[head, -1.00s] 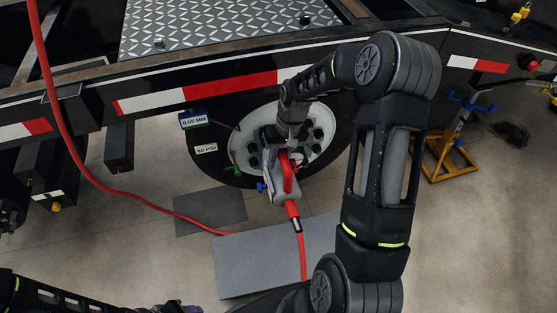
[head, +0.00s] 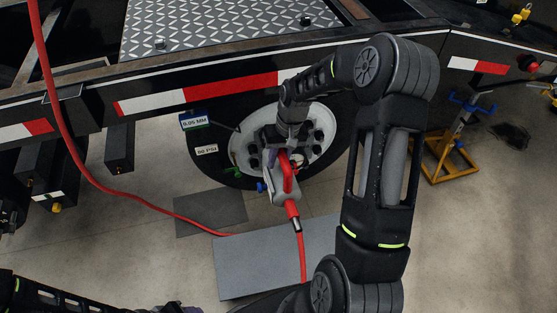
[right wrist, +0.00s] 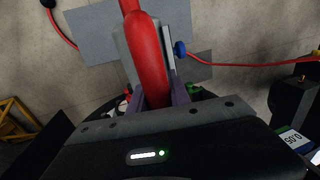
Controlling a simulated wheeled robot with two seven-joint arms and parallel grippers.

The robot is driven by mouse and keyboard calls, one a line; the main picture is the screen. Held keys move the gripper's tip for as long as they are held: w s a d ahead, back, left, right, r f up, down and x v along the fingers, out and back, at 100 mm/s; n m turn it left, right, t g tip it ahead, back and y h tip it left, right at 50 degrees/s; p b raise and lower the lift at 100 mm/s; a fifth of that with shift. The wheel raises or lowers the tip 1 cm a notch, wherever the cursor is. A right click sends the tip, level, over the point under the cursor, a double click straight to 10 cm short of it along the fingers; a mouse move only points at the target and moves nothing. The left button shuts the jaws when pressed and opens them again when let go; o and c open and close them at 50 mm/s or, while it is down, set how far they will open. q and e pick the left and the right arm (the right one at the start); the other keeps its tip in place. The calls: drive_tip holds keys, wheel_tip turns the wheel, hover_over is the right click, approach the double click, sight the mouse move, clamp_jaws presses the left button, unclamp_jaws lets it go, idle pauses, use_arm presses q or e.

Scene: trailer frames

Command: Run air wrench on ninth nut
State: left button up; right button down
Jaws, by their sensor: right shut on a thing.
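The air wrench (head: 287,182), grey and red with a red hose at its lower end, is at the lower part of the wheel. My right gripper (head: 281,160) is shut on it. In the right wrist view the wrench's red body (right wrist: 147,60) lies between the purple fingers (right wrist: 163,100). The white wheel hub (head: 245,150) carries a ring of dark nuts (head: 318,139). The wrench's working end and the nut by it are hidden behind the gripper, so contact cannot be told. My left arm shows at the lower left; its gripper (head: 172,309) is mostly cut off by the frame edge.
The trailer frame (head: 210,89) with red and white tape runs above the wheel. A red hose (head: 100,185) hangs at the left. Grey mats (head: 245,260) lie on the floor below. A yellow jack stand (head: 445,160) is at the right. Small labels (head: 194,120) sit left of the hub.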

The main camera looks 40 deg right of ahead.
drive_tip(key=shift+w+d+r, duration=0.1)
drive_tip(key=shift+w+d, duration=0.05)
drive_tip(key=shift+w, duration=0.35)
drive_tip(key=shift+w+d+r, duration=0.1)
drive_tip(key=shift+w+d, duration=0.05)
drive_tip(key=shift+w, duration=0.35)
idle(1.2)
drive_tip(key=shift+s, duration=0.15)
drive_tip(key=shift+s+a+f+p, duration=0.15)
drive_tip(key=shift+s+a, duration=0.25)
drive_tip(key=shift+s, duration=0.75)
drive_tip(key=shift+s+a+r+p, duration=0.1)
drive_tip(key=shift+s+a, duration=0.35)
drive_tip(key=shift+s, duration=0.7)
drive_tip(key=shift+s+a+f+p, duration=0.15)
drive_tip(key=shift+s+a, duration=0.25)
drive_tip(key=shift+s, duration=0.75)
drive_tip(key=shift+r, duration=0.15)
